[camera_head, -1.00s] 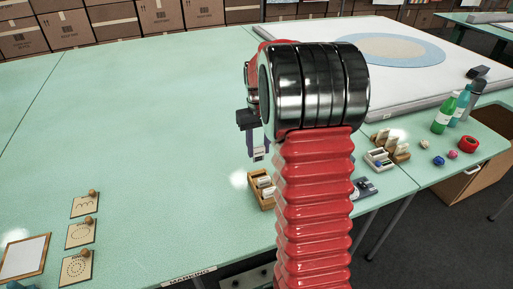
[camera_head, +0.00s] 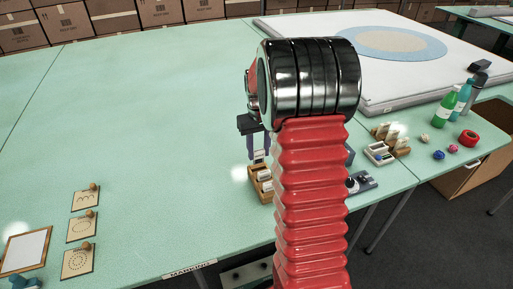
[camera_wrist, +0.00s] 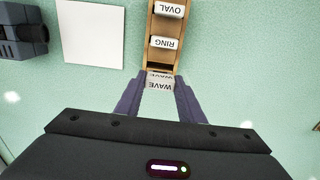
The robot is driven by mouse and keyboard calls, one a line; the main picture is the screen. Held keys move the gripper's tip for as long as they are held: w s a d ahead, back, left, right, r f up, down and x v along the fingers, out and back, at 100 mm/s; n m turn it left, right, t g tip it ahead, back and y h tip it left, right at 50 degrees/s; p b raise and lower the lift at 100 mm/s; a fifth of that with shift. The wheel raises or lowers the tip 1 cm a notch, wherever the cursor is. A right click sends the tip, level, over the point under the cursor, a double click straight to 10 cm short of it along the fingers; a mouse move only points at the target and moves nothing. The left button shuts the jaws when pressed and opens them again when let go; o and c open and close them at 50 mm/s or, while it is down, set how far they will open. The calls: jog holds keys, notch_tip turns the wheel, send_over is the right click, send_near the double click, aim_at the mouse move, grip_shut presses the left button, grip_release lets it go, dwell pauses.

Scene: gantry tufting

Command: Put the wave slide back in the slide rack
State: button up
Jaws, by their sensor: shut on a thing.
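The wave slide (camera_wrist: 160,85) is a small white piece marked WAVE, held between the two fingers of my gripper (camera_wrist: 157,97) in the wrist view. In the head view, the gripper (camera_head: 258,148) hangs over the slide rack with the slide (camera_head: 259,156) low between its fingers. The slide rack (camera_head: 253,184) is a small wooden tray on the green table. In the wrist view, the rack (camera_wrist: 149,28) holds the OVAL slide (camera_wrist: 170,10) and the RING slide (camera_wrist: 164,43). The wave slide is at the rack's near end; I cannot tell whether it touches the rack.
A dark device (camera_wrist: 22,32) and a white square (camera_wrist: 92,33) lie beside the rack. Wooden pattern cards with knobs (camera_head: 80,229) and a framed white sheet (camera_head: 27,248) lie at the left. Bottles (camera_head: 445,110) stand at the right. The table's middle is clear.

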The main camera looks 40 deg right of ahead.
aim_at(259, 157)
jog(key=shift+f, duration=2.55)
jog(key=o, duration=1.3)
jog(key=shift+c, duration=0.2)
notch_tip(259, 157, up, 14)
jog(key=shift+f, duration=0.15)
